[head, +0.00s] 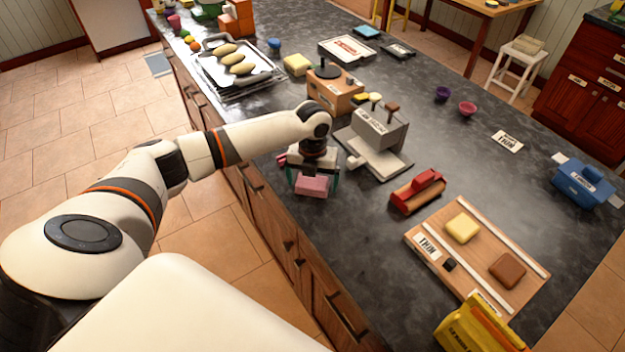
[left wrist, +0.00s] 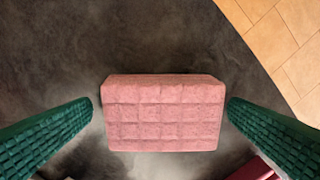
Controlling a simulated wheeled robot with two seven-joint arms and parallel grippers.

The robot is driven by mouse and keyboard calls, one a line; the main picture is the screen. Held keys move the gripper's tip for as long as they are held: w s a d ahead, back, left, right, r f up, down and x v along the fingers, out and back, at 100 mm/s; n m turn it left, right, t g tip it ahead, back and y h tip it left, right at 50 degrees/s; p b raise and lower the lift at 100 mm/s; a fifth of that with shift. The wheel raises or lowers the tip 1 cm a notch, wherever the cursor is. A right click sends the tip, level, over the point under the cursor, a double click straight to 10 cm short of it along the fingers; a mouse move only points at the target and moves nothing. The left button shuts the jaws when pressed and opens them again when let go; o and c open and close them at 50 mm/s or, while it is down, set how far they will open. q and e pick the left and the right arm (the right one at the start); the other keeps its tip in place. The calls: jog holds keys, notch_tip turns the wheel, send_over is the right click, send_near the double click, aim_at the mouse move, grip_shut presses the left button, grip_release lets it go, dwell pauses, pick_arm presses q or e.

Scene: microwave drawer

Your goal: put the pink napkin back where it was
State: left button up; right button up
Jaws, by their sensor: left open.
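The pink napkin (head: 312,187) is a quilted block on the dark countertop, near the counter's front edge. In the left wrist view the napkin (left wrist: 164,113) lies between the two green fingers, with a small gap at each side. My left gripper (head: 314,182) is open around it, pointing down from above. In the left wrist view the left gripper (left wrist: 162,110) shows both fingertips apart from the napkin. My right gripper is not in view.
A grey press (head: 378,135) stands right of my left gripper, with a wooden box (head: 333,92) behind it. A red tool (head: 418,190) and a wooden board (head: 430,257) lie nearer the right. A tray of loaves (head: 212,72) is at the far left.

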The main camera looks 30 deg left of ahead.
aim_at(313, 181)
pick_arm(q)
notch_tip(313, 181, up, 12)
jog(key=b, duration=0.2)
jog(key=shift+f, duration=0.15)
dwell(0.5)
